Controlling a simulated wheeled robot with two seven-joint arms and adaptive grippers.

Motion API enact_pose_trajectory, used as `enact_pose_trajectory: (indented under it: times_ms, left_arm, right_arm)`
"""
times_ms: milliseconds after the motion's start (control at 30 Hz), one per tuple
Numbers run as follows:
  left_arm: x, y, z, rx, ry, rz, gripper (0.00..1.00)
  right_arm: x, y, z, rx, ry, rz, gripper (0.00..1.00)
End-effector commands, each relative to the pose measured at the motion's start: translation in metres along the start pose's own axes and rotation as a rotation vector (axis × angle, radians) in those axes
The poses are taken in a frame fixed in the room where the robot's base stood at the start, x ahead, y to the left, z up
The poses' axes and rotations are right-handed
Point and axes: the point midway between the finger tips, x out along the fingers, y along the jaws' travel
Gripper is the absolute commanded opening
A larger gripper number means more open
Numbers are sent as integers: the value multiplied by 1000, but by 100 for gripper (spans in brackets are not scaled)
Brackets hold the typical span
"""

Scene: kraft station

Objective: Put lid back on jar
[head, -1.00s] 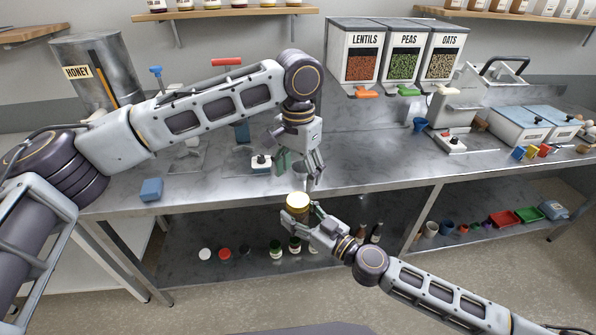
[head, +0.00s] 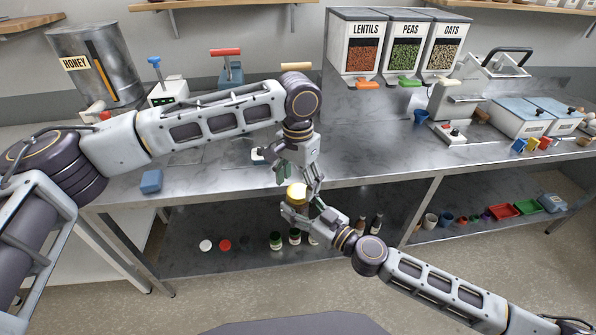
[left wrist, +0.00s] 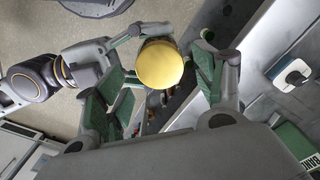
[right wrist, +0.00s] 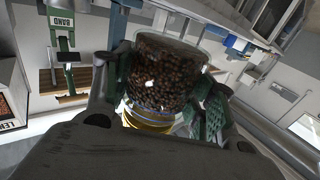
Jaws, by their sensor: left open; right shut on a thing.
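The jar (right wrist: 165,75) is clear glass full of dark brown beans. My right gripper (head: 302,212) is shut around it and holds it in the air before the counter's front edge. A gold lid (head: 296,190) sits at the jar's top end in the head view. It shows as a round gold disc in the left wrist view (left wrist: 160,64) and as a gold band in the right wrist view (right wrist: 150,118). My left gripper (head: 298,182) is open just above, pointing down. In the left wrist view the lid lies between its spread fingers; I cannot tell whether they touch it.
The steel counter (head: 350,172) runs behind the grippers. A blue block (head: 151,182) lies on its left part. Below, a shelf (head: 215,262) holds several bottles and loose lids. Dispensers (head: 400,50) and a honey tank (head: 95,65) stand at the back.

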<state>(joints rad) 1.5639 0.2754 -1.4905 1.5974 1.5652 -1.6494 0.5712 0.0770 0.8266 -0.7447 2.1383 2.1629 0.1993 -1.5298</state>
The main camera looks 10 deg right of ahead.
Motion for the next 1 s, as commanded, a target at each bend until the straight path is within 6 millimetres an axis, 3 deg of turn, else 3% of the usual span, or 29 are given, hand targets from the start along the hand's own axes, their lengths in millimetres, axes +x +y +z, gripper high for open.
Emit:
enact_pose_trajectory:
  times_ms: [233, 633, 1000]
  left_arm:
    - [18, 0, 0, -1, -1, -1, 69]
    - [22, 0, 0, -1, 0, -1, 68]
    - [22, -1, 0, -1, 0, -1, 22]
  right_arm:
    - [0, 0, -1, 0, 2, 0, 0]
    - [0, 0, -1, -1, 2, 0, 0]
    - [0, 0, -1, -1, 2, 0, 0]
